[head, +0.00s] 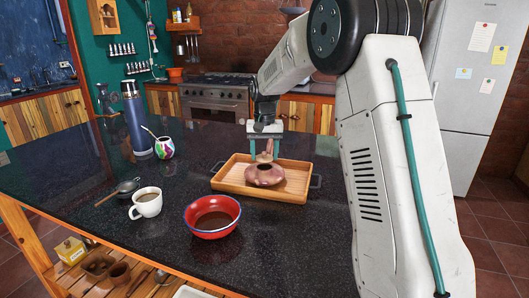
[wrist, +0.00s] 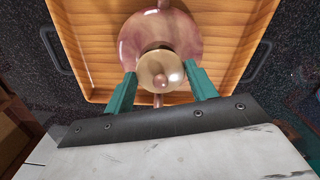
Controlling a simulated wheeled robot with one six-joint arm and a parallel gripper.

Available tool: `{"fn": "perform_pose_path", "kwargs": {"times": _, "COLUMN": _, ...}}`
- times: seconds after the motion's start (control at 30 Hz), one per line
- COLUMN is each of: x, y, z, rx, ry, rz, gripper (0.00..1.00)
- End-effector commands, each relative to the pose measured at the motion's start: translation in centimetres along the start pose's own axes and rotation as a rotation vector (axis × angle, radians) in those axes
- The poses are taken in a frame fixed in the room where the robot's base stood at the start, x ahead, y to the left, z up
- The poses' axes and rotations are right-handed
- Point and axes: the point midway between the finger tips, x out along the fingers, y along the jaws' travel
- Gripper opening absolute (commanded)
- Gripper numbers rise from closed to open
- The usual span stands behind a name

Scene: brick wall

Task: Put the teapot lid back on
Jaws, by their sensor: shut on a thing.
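The pinkish-copper teapot (head: 265,177) stands on a wooden tray (head: 228,184) on the dark counter. It also shows in the wrist view (wrist: 135,38), with its spout pointing away. My gripper (head: 265,153) is over the teapot, fingers pointing down. In the wrist view its two teal fingers (wrist: 160,74) are shut on the pale brassy lid (wrist: 151,79), which has a brown knob. The lid overlaps the teapot's top, and a dark crescent of the opening shows past its far edge. I cannot tell whether lid and teapot touch.
A red bowl (head: 213,217) and a white mug (head: 146,203) stand in front of the tray to the left. A blue flask (head: 136,120), a colourful cup (head: 164,148) and a dark strainer (head: 127,186) are further left. The counter behind the tray's left side is clear.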

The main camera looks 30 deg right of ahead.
Motion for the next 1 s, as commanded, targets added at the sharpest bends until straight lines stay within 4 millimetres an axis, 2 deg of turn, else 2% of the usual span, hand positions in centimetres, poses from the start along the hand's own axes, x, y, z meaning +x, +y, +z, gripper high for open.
{"fn": "perform_pose_path", "kwargs": {"times": 0.43, "x": 0.1, "y": 0.0, "z": 0.1, "rx": 0.0, "ry": 0.0, "rz": 0.0, "gripper": 0.34}}
{"fn": "perform_pose_path", "kwargs": {"times": 1.0, "x": 1.2, "y": 0.0, "z": 0.1, "rx": 0.0, "ry": 0.0, "rz": 0.0, "gripper": 0.34}}
